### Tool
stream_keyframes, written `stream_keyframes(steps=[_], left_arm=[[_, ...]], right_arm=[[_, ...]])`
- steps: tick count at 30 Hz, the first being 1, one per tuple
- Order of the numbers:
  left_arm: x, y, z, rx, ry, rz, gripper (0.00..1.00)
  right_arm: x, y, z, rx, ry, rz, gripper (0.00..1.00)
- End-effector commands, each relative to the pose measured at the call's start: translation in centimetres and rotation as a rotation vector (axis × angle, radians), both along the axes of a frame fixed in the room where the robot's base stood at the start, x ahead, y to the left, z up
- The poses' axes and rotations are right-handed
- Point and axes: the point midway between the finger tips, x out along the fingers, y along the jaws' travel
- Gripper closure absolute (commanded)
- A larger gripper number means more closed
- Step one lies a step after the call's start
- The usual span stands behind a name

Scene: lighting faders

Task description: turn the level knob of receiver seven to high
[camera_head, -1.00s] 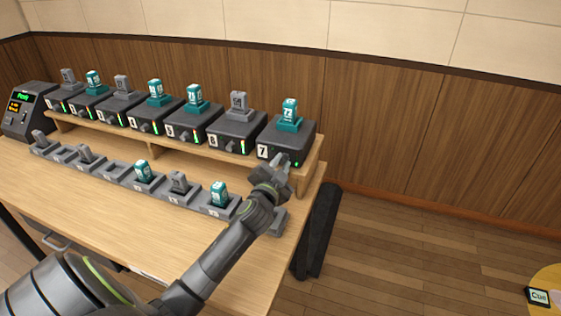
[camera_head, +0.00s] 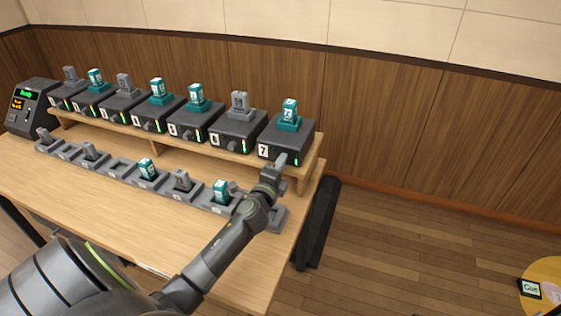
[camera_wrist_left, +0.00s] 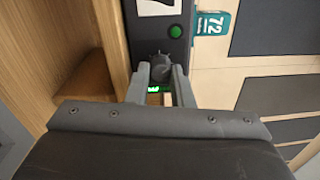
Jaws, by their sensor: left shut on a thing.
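Receiver seven (camera_head: 285,137) is the dark box at the right end of the shelf, with a white 7 plate and a teal pack marked 72 on top. My left gripper (camera_head: 279,162) is at its front. In the left wrist view, my left gripper (camera_wrist_left: 161,72) has its fingers on both sides of the grey level knob (camera_wrist_left: 161,66), shut on it. The gripper hides the knob in the head view. A short green level light (camera_head: 296,161) shows beside the gripper; it also shows between the fingers in the wrist view (camera_wrist_left: 153,89). My right gripper is out of view.
Several similar receivers, such as receiver six (camera_head: 232,131), stand left of seven on the wooden shelf (camera_head: 230,155). A row of grey docks, some with packs (camera_head: 221,190), lies in front. A small display unit (camera_head: 32,105) stands far left.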

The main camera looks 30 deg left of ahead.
Motion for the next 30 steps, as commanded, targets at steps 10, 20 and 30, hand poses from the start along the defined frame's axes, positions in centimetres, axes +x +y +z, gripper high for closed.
stream_keyframes(steps=[10, 20, 30], left_arm=[[0.0, 0.0, 0.1, 0.321, 0.078, -0.001, 1.0], [-0.1, 0.1, 0.1, 0.625, 0.152, -0.001, 1.0], [-0.1, 0.2, 0.1, 0.939, 0.228, -0.002, 1.0]], right_arm=[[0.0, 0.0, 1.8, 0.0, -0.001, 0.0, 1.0], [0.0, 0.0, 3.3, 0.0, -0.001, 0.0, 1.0], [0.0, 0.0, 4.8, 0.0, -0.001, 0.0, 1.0]])
